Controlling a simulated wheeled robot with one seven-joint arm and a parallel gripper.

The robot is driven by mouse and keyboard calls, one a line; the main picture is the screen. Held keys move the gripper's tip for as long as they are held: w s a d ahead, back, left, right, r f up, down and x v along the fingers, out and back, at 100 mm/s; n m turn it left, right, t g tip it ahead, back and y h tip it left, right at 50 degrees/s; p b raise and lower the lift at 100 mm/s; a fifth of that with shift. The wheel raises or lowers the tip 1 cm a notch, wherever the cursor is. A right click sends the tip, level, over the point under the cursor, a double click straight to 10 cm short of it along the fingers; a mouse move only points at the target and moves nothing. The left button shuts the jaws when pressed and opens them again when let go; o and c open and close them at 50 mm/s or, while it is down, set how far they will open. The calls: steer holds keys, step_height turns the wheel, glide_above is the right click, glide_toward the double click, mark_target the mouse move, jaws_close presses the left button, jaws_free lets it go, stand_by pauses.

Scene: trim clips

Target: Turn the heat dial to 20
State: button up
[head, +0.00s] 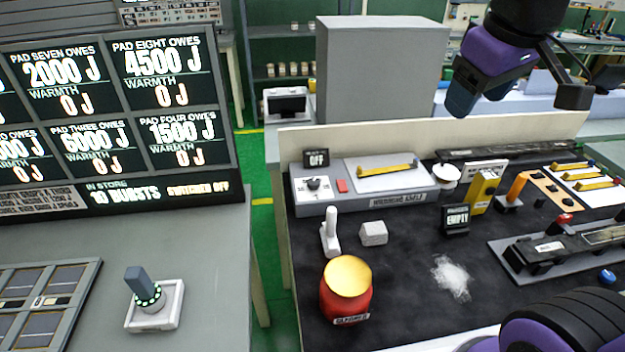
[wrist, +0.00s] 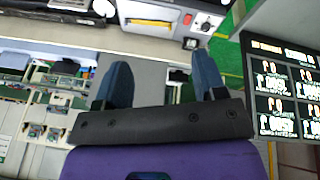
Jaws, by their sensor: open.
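The dial (head: 314,184) is a small black knob on the white left end of the warming shelf (head: 405,205). A small black display (head: 316,158) behind it reads OFF. A red button (head: 342,186) sits just right of the dial. In the wrist view the dial (wrist: 206,25) shows near the top, beyond my fingertips, with the red button (wrist: 190,43) beside it. My gripper (head: 478,98) is high at the upper right of the head view, well away from the dial. In the wrist view my gripper (wrist: 162,78) has its two blue fingers apart with nothing between them.
A red jar with a yellow top (head: 346,290), a white upright lever (head: 330,235) and a white block (head: 374,233) stand before the shelf. A yellow dispenser (head: 484,190) stands to the right. A joystick (head: 150,300) and large scoreboard (head: 110,110) are left.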

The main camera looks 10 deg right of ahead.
steer(key=w+a+f+n+g+h, duration=0.15)
steer(key=w+a+n, duration=0.25)
steer(key=w, duration=0.6)
steer(key=n+g+h, duration=0.1)
steer(key=n+h, duration=0.1)
steer(key=n, duration=1.1)
glide_above(313, 181)
steer(key=s+a, duration=0.1)
steer(key=a, duration=0.3)
step_height(313, 181, down, 24)
steer(key=f, duration=0.1)
steer(key=x, duration=1)
steer(key=shift+s+d, duration=0.1)
steer(key=shift+s, duration=0.05)
steer(key=shift+r, duration=0.1)
steer(key=c, duration=0.9)
